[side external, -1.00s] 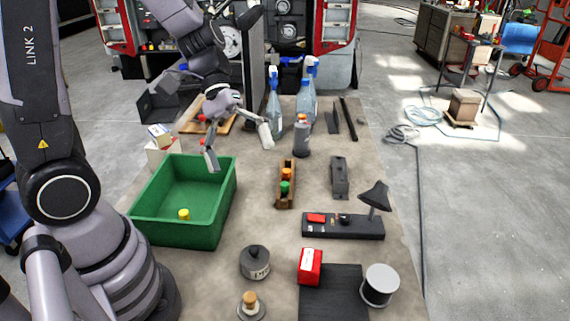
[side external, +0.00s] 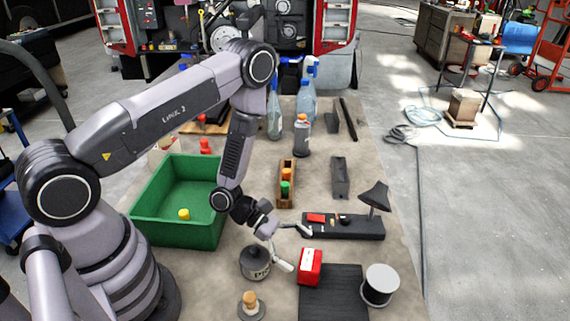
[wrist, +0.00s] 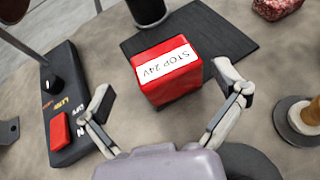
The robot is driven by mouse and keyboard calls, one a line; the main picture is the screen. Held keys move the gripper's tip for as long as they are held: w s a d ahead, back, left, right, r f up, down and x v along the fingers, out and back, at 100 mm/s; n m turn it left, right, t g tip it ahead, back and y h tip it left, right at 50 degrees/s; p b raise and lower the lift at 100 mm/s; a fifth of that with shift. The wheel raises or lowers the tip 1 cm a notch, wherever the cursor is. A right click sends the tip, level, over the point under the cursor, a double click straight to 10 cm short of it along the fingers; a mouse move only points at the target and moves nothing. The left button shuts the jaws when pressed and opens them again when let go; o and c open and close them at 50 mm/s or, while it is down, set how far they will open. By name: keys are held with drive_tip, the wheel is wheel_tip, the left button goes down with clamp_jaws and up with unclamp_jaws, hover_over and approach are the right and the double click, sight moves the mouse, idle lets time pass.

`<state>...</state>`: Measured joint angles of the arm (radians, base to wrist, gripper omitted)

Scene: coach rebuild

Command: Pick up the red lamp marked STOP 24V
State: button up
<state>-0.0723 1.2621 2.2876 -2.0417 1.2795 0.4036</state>
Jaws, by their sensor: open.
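The red lamp (side external: 310,267) is a small red block at the left edge of a black mat. In the wrist view the red lamp (wrist: 167,72) shows a white label reading STOP 24V on its upper face. My gripper (side external: 297,250) is open, with its fingers beside and above the lamp's left side. In the wrist view my gripper (wrist: 168,103) has its fingers spread wide, with the lamp ahead between them. Nothing is between the fingertips, and I see no contact with the lamp.
A black switch panel (side external: 345,231) with a red rocker lies behind the lamp. A spool (side external: 380,286) stands to the right. A wooden knob on a disc (side external: 250,306) is in front. A green bin (side external: 150,231) is at left.

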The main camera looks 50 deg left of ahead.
sight(319, 267)
drive_tip(key=x, duration=0.5)
drive_tip(key=shift+s+d+f, duration=0.1)
drive_tip(key=shift+s+d, duration=0.05)
drive_tip(key=shift+d, duration=0.15)
drive_tip(key=shift+c, duration=0.2)
drive_tip(key=c, duration=1)
